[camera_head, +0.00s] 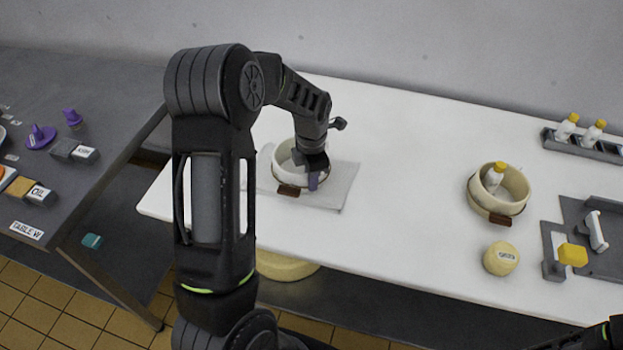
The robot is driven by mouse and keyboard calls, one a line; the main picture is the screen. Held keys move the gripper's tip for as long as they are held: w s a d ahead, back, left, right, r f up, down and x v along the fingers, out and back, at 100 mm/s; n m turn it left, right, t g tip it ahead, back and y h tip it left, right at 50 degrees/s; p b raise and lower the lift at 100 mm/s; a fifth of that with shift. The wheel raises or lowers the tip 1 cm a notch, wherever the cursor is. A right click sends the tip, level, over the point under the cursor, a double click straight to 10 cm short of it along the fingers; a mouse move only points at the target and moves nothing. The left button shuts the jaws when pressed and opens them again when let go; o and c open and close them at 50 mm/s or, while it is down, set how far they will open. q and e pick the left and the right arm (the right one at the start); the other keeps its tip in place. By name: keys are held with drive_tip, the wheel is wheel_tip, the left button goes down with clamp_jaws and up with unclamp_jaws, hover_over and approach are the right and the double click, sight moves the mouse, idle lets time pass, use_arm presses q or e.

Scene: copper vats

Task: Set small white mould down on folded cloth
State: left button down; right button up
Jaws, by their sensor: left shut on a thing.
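The small white mould (285,174) is a round, open ring-shaped vessel with a brown tab on its near side. It is level over the folded cloth (340,190), a pale grey square on the white table; I cannot tell whether it touches the cloth. My left gripper (314,182) points down at the mould's right side and is shut on its wall. The gripper and forearm hide part of the mould and cloth. A dark piece of my right arm shows at the bottom right corner; its gripper is out of view.
A larger cream mould (479,200) with a yellow-capped bottle (494,177) inside stands at the right. A round cream lump (501,259) and a grey tray (592,262) are nearby. A bottle rack (585,147) stands at the back right. The table's middle is clear.

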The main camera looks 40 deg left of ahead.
use_arm(q)
drive_tip(key=c, duration=1.6)
unclamp_jaws()
drive_tip(key=shift+f, duration=0.1)
drive_tip(key=shift+o, duration=0.2)
drive_tip(key=shift+r+p, duration=0.35)
drive_tip(key=shift+r, duration=0.05)
wheel_tip(320, 180, up, 12)
drive_tip(key=shift+r+b, duration=0.25)
drive_tip(key=shift+b, duration=0.3)
